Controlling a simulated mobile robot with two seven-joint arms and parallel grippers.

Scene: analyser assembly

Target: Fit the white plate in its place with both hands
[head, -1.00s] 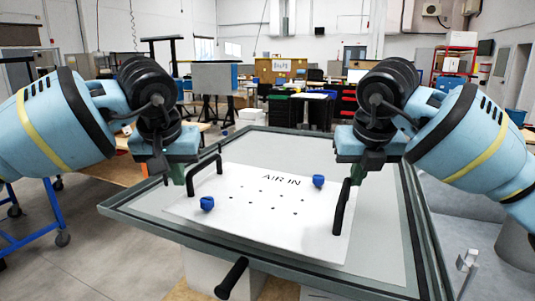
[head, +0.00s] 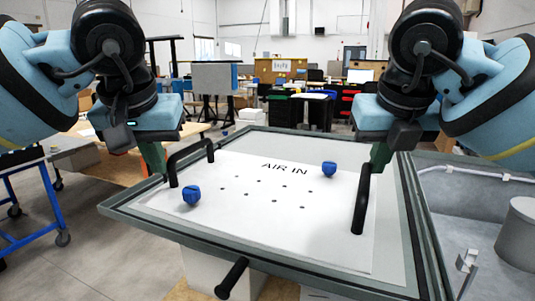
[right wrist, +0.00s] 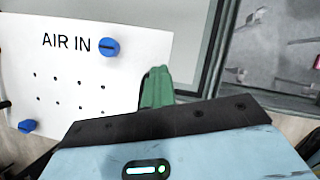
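The white plate (head: 262,222), marked AIR IN, lies face up over the grey tray-like frame (head: 420,240), and looks raised above it. It has small holes, two blue knobs and a black handle on each side. My left gripper (head: 154,160) is at the left handle (head: 173,170) and seems shut on it. My right gripper (head: 379,157) is at the far end of the right handle (head: 361,205) and seems shut on it. In the right wrist view its green fingers (right wrist: 157,88) are at the plate's edge; the handle is hidden there.
A black bar handle (head: 232,278) sticks out in front of the frame. A blue trolley (head: 35,215) stands at left. A grey bay with a cylinder (head: 517,235) lies at right. Benches and cabinets are far behind.

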